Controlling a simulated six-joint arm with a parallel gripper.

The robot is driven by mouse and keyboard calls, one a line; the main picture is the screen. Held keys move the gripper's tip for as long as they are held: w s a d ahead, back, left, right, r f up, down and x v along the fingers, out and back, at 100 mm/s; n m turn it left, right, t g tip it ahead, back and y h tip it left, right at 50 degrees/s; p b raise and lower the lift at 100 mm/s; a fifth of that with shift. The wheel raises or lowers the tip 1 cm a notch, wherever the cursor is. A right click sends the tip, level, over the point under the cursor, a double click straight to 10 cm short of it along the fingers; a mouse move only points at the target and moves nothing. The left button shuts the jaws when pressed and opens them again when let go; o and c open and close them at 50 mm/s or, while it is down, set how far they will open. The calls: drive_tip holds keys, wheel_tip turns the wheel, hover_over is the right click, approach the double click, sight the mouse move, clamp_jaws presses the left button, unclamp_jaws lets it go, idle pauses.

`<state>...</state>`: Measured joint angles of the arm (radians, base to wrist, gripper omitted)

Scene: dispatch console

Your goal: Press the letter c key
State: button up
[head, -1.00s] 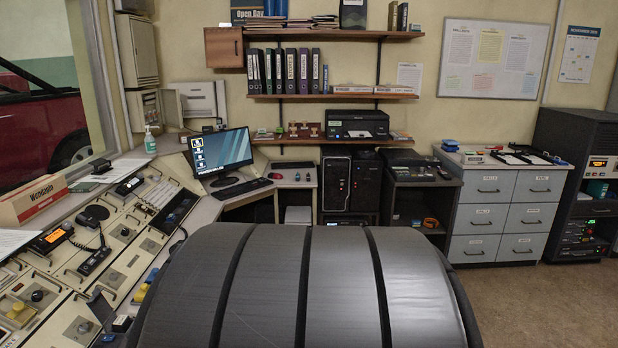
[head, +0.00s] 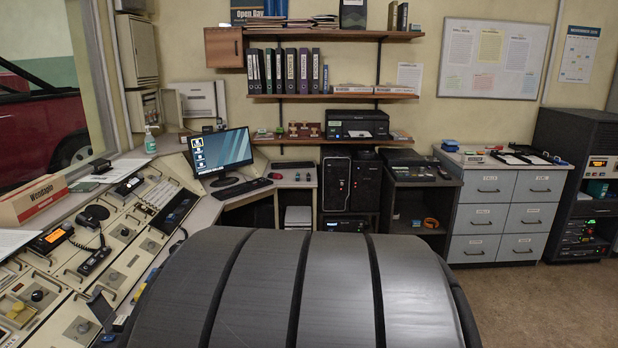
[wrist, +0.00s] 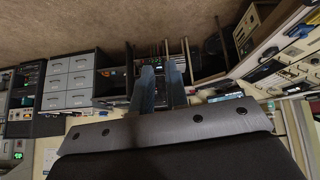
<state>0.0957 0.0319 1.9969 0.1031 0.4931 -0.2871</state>
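A black keyboard (head: 243,190) lies on the desk in front of the lit monitor (head: 222,152) in the head view. Its separate keys are too small to read, so the letter c key cannot be made out. My gripper (wrist: 163,80) shows in the wrist view, with two fingers apart and nothing between them. It is not seen in the head view, and the wrist view shows it away from any keyboard.
A large dark grey ribbed curved shape fills the bottom of the head view and hides what lies behind it. The sloped console (head: 122,232) with handsets and knobs runs along the left. Grey drawers (head: 505,215) stand at the right beside open floor (head: 550,300).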

clamp_jaws()
idle(1.1)
